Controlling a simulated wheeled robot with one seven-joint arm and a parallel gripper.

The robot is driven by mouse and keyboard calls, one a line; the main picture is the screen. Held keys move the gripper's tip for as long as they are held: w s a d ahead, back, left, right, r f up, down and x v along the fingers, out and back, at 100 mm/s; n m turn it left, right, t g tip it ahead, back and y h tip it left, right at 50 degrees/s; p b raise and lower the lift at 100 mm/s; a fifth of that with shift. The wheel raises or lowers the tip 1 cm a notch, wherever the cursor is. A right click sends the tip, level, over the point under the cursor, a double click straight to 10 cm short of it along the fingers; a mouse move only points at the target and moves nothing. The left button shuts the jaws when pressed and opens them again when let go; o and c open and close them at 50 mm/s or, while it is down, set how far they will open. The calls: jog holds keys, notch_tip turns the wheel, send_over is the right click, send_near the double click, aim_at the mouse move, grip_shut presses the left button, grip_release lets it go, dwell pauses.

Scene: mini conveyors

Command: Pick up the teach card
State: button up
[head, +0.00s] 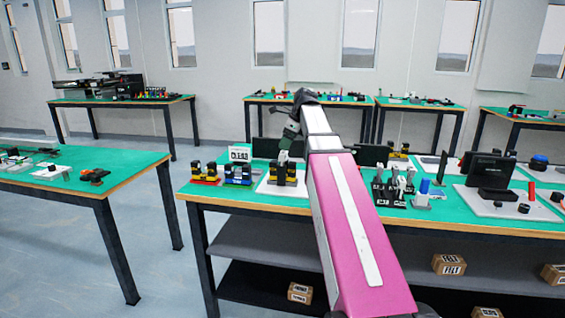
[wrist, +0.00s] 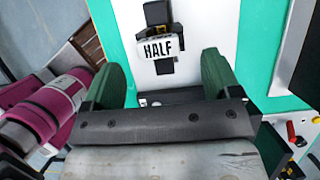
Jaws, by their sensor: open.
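A small white card (head: 239,154) with dark lettering too small to read stands at the back left of the near table in the head view. I see no card that clearly reads as the teach card. My gripper (wrist: 161,65) is open, with its two green fingers apart on either side of the HALF card's lower edge. Nothing is held. In the head view my gripper (head: 289,132) is small and partly behind my arm.
The near table's green top (head: 240,197) carries black-and-yellow blocks (head: 205,174), a cluster of dark parts (head: 390,188) and a black screen (head: 489,176). Boxes (head: 448,264) lie on the shelf below. Another table (head: 75,190) stands at left, with a floor gap between.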

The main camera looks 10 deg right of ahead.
aim_at(283, 152)
jog(key=shift+s+x, duration=0.2)
jog(key=shift+x, duration=2.5)
jog(key=shift+d+f, duration=0.1)
jog(key=shift+d, duration=0.05)
jog(key=c, duration=1.1)
